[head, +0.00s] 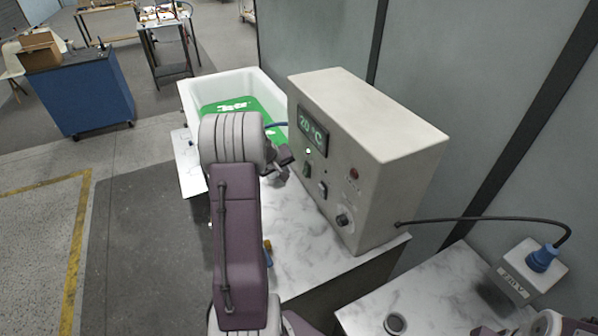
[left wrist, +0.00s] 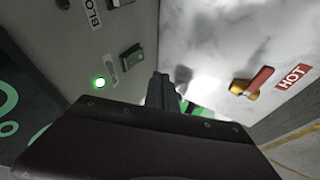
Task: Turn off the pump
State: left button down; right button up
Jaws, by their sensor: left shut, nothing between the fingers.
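The grey control box (head: 375,125) stands on the marble counter beside the tub. Its front carries a "20 °C" display (head: 312,130), a lit green lamp (head: 308,152), a dark rocker switch (head: 307,170) just below the lamp, and a second switch (head: 323,188). In the left wrist view the green lamp (left wrist: 100,82) glows near the rocker switch (left wrist: 130,60); the small label between them is unreadable. A label beginning "BLO" (left wrist: 93,14) is near another switch. My left gripper (head: 284,158) is shut and empty, close in front of the panel, apart from the switch.
A knob (head: 344,219) and red lamp (head: 354,174) are on the panel. A white tub (head: 190,97) with green contents stands behind my arm. A red lever (left wrist: 259,80) by a "HOT" label is on the marble. A cable (head: 480,219) runs to a blue plug (head: 543,258).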

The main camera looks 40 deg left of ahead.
aim_at(305, 170)
pick_arm(q)
jog(key=w+d+f+p, duration=0.1)
jog(key=w+f+p, duration=0.2)
jog(key=w, duration=0.3)
jog(key=shift+w+d+f, duration=0.15)
jog(key=shift+w+f, duration=0.1)
jog(key=shift+f, duration=0.65)
jog(key=b, duration=0.1)
jog(key=r+b, duration=0.1)
jog(key=b, duration=0.1)
jog(key=shift+w+r+t, duration=0.2)
jog(key=shift+r+t, duration=0.1)
jog(key=shift+t, duration=0.1)
